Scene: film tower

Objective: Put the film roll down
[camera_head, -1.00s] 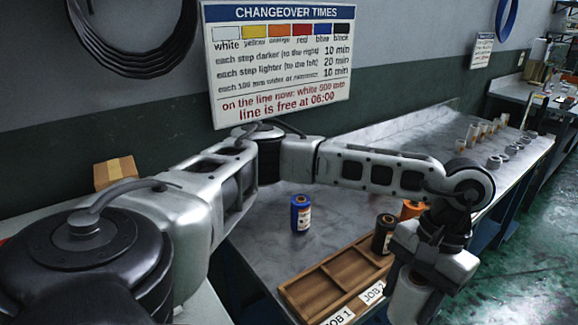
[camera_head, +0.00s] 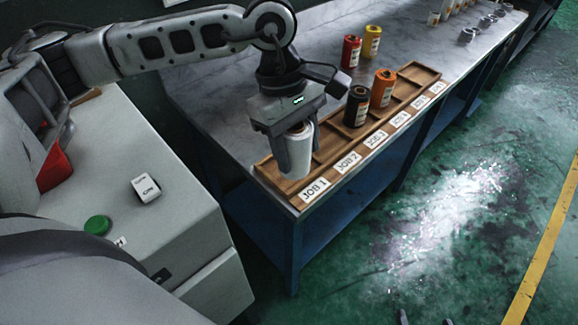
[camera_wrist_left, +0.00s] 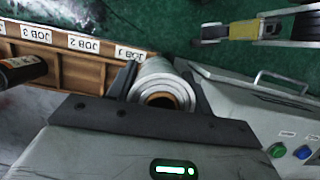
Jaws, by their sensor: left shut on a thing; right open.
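My left gripper (camera_head: 298,160) points down and is shut on the white film roll (camera_head: 296,148). The roll is upright between the fingers, at the JOB 1 end of the wooden tray (camera_head: 330,165). I cannot tell whether its base touches the tray floor. In the left wrist view the roll (camera_wrist_left: 160,80) shows its hollow core, beside the JOB 1 label. A black roll (camera_head: 356,106) and an orange roll (camera_head: 382,90) stand in tray compartments further right. My right gripper (camera_head: 425,318) barely shows at the bottom edge, its two tips apart.
A red roll (camera_head: 351,52) and a yellow roll (camera_head: 372,42) stand behind the tray on the grey table (camera_head: 210,90). A grey cabinet (camera_head: 150,170) with a green button (camera_head: 98,225) is at left. Green floor is clear at right.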

